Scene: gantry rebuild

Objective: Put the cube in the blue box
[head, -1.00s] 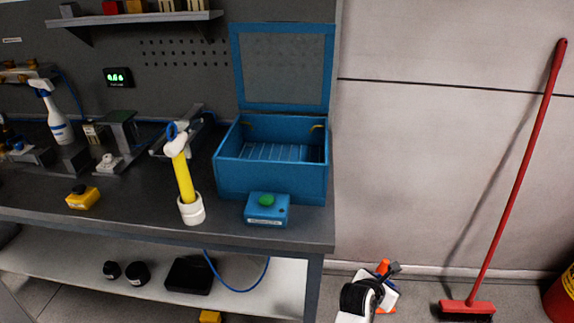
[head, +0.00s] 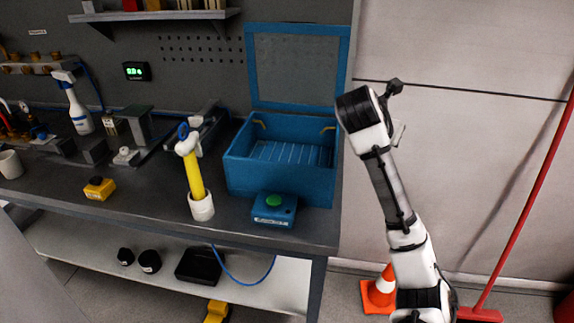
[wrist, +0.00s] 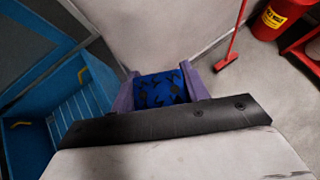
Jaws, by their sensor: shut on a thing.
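The cube (wrist: 161,90), blue with dark patches, is held between the purple fingers of my gripper (wrist: 160,84) in the wrist view. The blue box (head: 278,178) stands on the bench with its lid (head: 298,66) raised and its slatted floor showing empty. The box also shows at the left of the wrist view (wrist: 84,112). My gripper and the cube are to the right of the box, apart from it. In the head view my raised arm is right of the box; its fingers and the cube cannot be made out there.
A blue unit with a green button (head: 274,209) sits before the box. A yellow-handled tool stands in a white cup (head: 201,207) left of it. A grey wall is behind my arm. An orange cone (head: 379,291) and red broom (head: 526,213) are on the floor.

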